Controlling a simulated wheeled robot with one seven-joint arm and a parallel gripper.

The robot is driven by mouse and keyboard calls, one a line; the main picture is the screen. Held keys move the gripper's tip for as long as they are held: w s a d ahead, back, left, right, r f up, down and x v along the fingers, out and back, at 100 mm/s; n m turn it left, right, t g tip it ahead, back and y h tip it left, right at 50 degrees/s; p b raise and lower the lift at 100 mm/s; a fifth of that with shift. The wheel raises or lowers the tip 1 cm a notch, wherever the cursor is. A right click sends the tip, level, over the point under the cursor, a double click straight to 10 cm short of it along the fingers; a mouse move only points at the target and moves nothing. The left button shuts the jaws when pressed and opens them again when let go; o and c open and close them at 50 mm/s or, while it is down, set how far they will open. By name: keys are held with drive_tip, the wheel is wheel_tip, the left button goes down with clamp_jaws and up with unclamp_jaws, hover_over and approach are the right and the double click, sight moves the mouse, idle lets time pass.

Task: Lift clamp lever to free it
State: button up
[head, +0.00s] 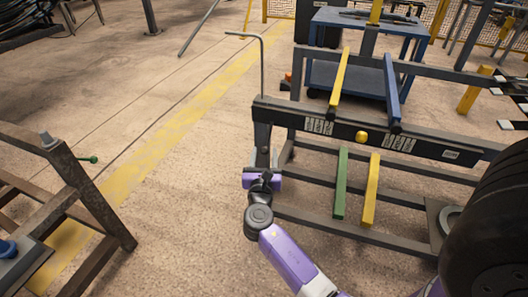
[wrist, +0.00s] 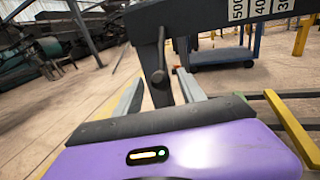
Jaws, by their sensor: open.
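In the wrist view, a short dark lever (wrist: 159,58) with a rounded end hangs against the dark upright post (wrist: 182,62) of the spring rack. I take it to be the clamp lever. My gripper (wrist: 160,78) is open, with one grey finger on each side of the lever's lower end. I cannot tell whether either finger touches it. In the head view, my gripper (head: 262,170) is low at the left end of the rack's labelled crossbar (head: 380,135), beside the post. The lever is hard to make out there, partly hidden by my gripper.
A thin bent rod (head: 262,65) rises above the rack's left end. Yellow (head: 340,80) and blue (head: 391,85) bars stick out from the rack. A black tyre (head: 495,225) stands at right, a rusty frame (head: 75,190) at left. The floor between is clear.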

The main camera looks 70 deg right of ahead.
drive_tip(key=shift+x, duration=1.15)
clamp_jaws()
idle(0.6)
